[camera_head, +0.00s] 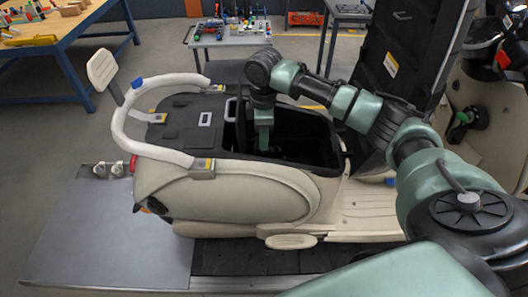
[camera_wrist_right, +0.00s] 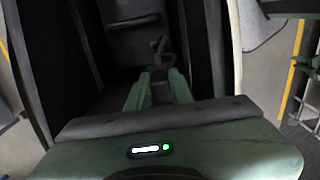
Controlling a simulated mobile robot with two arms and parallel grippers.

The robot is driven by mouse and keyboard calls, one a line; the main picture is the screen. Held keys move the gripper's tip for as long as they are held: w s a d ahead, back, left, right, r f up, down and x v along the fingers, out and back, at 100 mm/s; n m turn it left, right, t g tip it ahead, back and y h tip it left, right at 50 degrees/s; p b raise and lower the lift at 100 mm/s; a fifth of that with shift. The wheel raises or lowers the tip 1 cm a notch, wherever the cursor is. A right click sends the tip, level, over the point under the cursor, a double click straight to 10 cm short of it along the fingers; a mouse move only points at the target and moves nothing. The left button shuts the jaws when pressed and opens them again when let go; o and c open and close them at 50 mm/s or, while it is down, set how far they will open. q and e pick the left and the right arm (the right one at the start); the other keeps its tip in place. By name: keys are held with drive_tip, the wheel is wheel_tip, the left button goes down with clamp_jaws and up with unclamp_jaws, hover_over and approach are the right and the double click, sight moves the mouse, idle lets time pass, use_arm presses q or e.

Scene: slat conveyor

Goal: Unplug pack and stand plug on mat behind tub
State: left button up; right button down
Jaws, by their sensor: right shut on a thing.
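A cream scooter body (camera_head: 235,192) has an open black tub (camera_head: 315,150) under its raised seat. My right gripper (camera_head: 264,140) reaches down into the tub, its fingertips mostly hidden in shadow in the head view. In the right wrist view its green fingers (camera_wrist_right: 160,80) are shut on a small dark grey piece, seemingly the plug (camera_wrist_right: 160,74). Just beyond it is a grey block, seemingly the pack (camera_wrist_right: 130,38). I cannot tell whether plug and pack are still joined. The black mat (camera_head: 180,135) lies left of the tub. My left gripper is not in view.
A white grab rail (camera_head: 125,130) curves around the mat's left end. The raised black seat (camera_head: 395,50) stands right of the tub. A tool cart (camera_head: 228,40) is behind. The tub's walls are close around my right gripper.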

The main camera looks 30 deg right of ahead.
drive_tip(key=shift+w+d+r, duration=0.1)
drive_tip(key=shift+w+r, duration=0.15)
drive_tip(key=shift+r, duration=1.4)
drive_tip(key=shift+r, duration=0.2)
wheel_tip(320, 180, up, 9)
drive_tip(key=shift+r, duration=0.15)
idle(1.6)
drive_tip(key=shift+s+r, duration=0.1)
drive_tip(key=shift+r, duration=0.1)
wheel_tip(320, 180, up, 9)
drive_tip(key=shift+f, duration=0.2)
idle(0.8)
drive_tip(key=w+a, duration=0.3)
drive_tip(key=a, duration=0.4)
drive_tip(key=w+a, duration=0.3)
drive_tip(key=a, duration=0.5)
drive_tip(key=shift+w+a, duration=0.3)
